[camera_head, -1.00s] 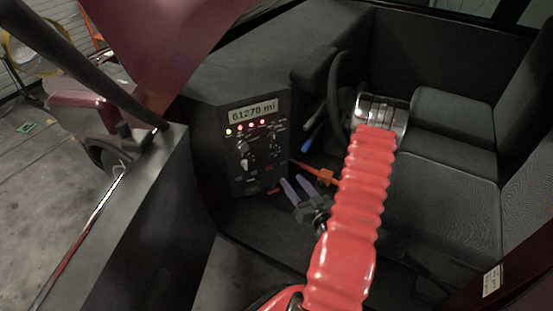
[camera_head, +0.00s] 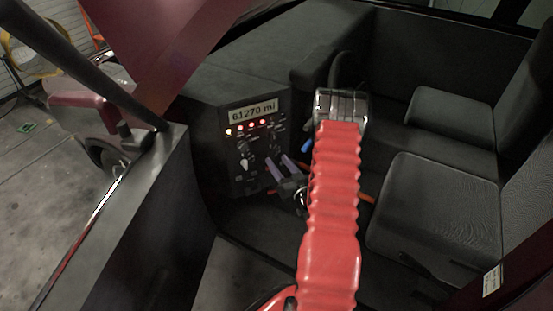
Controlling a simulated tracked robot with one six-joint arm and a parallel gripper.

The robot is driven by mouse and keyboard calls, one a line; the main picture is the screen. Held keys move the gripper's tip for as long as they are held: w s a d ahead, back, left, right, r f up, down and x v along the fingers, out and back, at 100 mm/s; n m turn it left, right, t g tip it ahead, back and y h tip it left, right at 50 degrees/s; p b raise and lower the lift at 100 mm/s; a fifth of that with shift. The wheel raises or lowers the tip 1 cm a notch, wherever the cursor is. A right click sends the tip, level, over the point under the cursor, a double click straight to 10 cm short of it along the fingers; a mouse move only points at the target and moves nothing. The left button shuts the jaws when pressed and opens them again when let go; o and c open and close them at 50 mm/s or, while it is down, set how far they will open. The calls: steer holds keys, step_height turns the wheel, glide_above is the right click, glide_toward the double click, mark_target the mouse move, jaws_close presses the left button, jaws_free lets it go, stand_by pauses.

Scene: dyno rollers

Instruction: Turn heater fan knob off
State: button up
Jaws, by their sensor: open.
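The dashboard control panel (camera_head: 232,172) is a dark upright box with a lit display reading 61270 mi, a row of lights and several small knobs. One knob with a pale pointer (camera_head: 245,163) is at the panel's lower left, with another dark knob (camera_head: 242,147) just above it. The labels are too small to read, so I cannot tell which is the heater fan knob.
Dark seats (camera_head: 430,205) fill the right side. The vehicle's door sill (camera_head: 130,225) borders the left. The floor in front of the panel looks clear.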

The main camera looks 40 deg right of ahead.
mark_target(272, 155)
steer(key=shift+x, duration=1.4)
steer(key=shift+c, duration=0.3)
